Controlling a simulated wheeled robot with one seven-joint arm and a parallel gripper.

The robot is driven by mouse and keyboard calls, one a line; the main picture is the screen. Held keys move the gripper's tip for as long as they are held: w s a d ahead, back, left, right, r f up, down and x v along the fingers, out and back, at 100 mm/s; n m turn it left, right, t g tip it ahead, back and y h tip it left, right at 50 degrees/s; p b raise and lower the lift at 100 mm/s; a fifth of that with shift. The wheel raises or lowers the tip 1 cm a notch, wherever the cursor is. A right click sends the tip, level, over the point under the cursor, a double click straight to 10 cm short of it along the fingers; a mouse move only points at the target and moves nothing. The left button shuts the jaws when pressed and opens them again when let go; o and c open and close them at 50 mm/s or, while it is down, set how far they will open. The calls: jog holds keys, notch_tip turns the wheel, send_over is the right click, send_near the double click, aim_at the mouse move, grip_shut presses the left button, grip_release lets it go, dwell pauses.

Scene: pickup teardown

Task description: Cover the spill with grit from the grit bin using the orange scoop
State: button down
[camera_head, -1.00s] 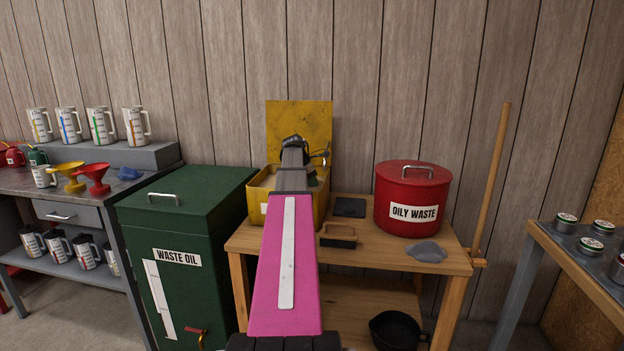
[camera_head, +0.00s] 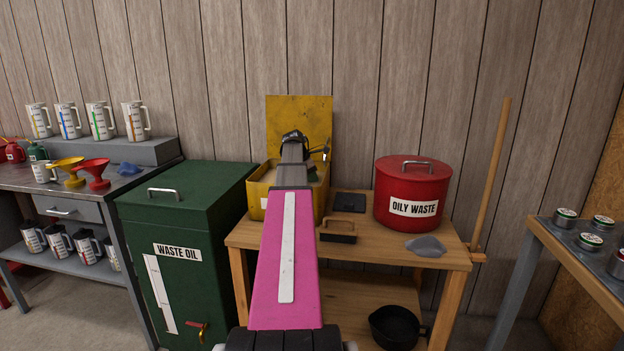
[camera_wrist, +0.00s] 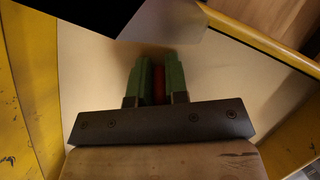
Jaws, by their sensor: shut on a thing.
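The yellow grit bin (camera_head: 258,203) stands on the wooden bench with its lid (camera_head: 285,115) raised at the back. In the wrist view, pale grit (camera_wrist: 92,70) spreads below the bin's yellow walls. My gripper (camera_wrist: 158,66) is inside or just over the bin, its green fingers shut on a narrow orange-red piece, apparently the handle of the orange scoop (camera_wrist: 158,85). The scoop's bowl is hidden, so I cannot tell whether it holds grit. In the head view my arm hides the gripper and the scoop. No spill shows.
Right of the bin are a dark flat pan (camera_head: 349,202), a brush (camera_head: 338,236), a red oily-waste can (camera_head: 411,180) and a grey rag (camera_head: 426,246). A green waste-oil cabinet (camera_head: 180,240) stands close on the left. A wooden pole (camera_head: 490,180) leans at the right.

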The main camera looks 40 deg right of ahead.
jog(key=shift+r+t+y, duration=0.3)
jog(key=shift+r+y, duration=0.5)
jog(key=shift+r, duration=1.7)
jog(key=shift+r+t+y, duration=0.3)
jog(key=shift+r+y, duration=0.5)
jog(key=shift+r, duration=1.7)
notch_tip(320, 180, up, 6)
